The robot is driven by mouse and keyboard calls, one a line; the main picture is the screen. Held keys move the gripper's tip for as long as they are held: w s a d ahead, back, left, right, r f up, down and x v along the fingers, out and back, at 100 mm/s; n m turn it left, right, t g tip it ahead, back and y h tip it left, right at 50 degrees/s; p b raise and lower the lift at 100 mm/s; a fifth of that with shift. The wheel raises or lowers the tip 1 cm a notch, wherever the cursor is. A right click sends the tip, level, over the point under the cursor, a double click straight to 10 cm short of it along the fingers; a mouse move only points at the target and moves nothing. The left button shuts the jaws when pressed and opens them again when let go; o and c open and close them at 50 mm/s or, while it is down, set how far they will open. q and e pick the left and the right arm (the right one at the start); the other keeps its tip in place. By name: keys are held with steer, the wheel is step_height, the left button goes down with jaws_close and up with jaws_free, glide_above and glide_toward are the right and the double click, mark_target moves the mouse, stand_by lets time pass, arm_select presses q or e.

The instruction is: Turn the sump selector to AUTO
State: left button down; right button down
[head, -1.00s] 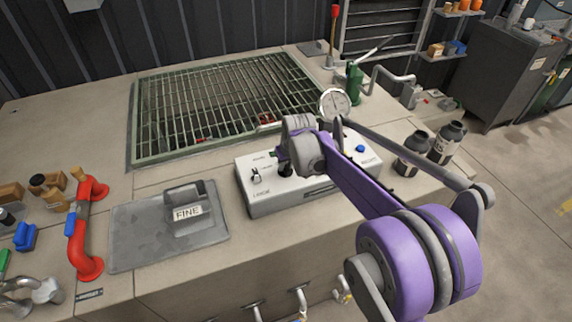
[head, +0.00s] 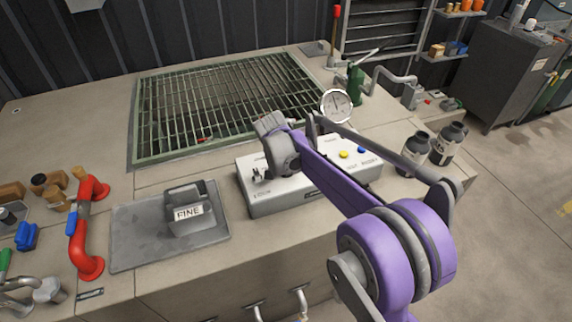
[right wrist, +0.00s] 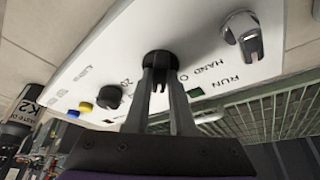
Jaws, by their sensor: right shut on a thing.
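The white control box (head: 262,200) stands on the bench in the head view, partly behind my right arm. In the right wrist view its face (right wrist: 200,35) carries a black selector knob (right wrist: 160,56) beside lettering that reads HAND and a cut-off O. My right gripper (right wrist: 160,78) is shut on this knob, one finger on each side. The knob's pointing direction is hidden by the fingers, and I see no AUTO lettering clearly. In the head view my right wrist hides the knob and fingertips. My left gripper is not in view.
On the box are a metal switch (right wrist: 241,36), a green window (right wrist: 196,92) by RUN, another black knob (right wrist: 108,97), and yellow (head: 344,155) and blue (head: 361,149) buttons.

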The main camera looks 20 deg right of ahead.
steer(key=shift+m+g+h, duration=0.3)
steer(key=shift+m+g, duration=0.2)
steer(key=shift+m, duration=1.2)
steer(key=c, duration=0.8)
jaws_free()
steer(key=shift+o, duration=0.2)
steer(key=shift+a+r, duration=0.1)
steer(key=v, duration=1)
steer(key=shift+r+p, duration=0.3)
steer(key=shift+p, duration=0.15)
steer(key=shift+a, duration=0.1)
